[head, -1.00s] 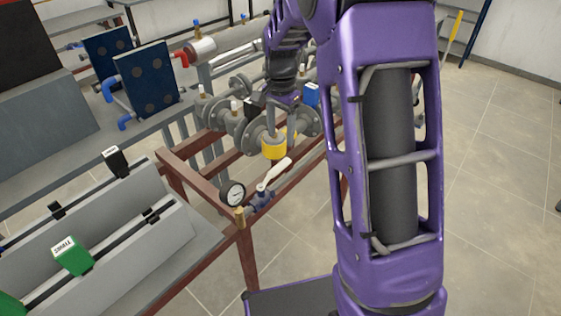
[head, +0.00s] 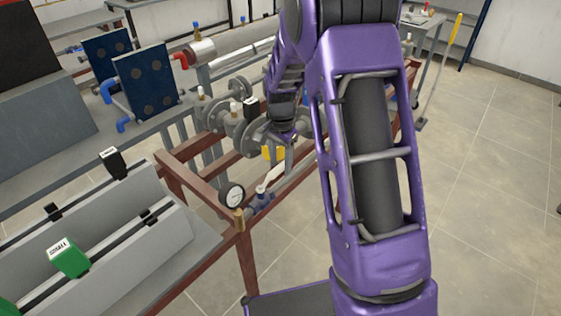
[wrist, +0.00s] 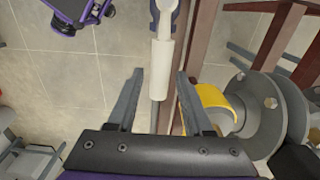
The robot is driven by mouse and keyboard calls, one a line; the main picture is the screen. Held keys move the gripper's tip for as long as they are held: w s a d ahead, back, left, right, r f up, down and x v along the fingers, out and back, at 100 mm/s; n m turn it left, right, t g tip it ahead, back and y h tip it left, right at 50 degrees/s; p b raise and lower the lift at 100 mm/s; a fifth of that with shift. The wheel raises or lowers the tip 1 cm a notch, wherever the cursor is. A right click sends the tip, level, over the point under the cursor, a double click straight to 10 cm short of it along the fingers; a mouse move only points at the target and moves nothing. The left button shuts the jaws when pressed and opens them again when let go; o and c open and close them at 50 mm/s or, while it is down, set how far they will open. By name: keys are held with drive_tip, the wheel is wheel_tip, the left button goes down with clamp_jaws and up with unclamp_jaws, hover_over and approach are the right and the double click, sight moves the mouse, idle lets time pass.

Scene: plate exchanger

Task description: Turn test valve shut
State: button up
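The test valve has a white lever handle (head: 271,175) and a blue body (head: 262,200), beside a pressure gauge on the red-brown frame. In the wrist view the handle (wrist: 162,62) points toward my gripper (wrist: 160,74). My gripper is open, and the handle's free end appears between its two grey fingertips. I cannot tell whether they touch it or how far below them it lies. In the head view my gripper (head: 282,160) is just above the handle's free end, and its fingers are partly hard to make out.
The pressure gauge (head: 232,195) stands close left of the valve. Grey flanges (head: 255,130) and a yellow fitting (wrist: 214,106) are close to the right finger in the wrist view. Red-brown frame rails (head: 190,188) run alongside. Tiled floor lies open at the right.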

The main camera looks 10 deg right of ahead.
clamp_jaws()
idle(1.2)
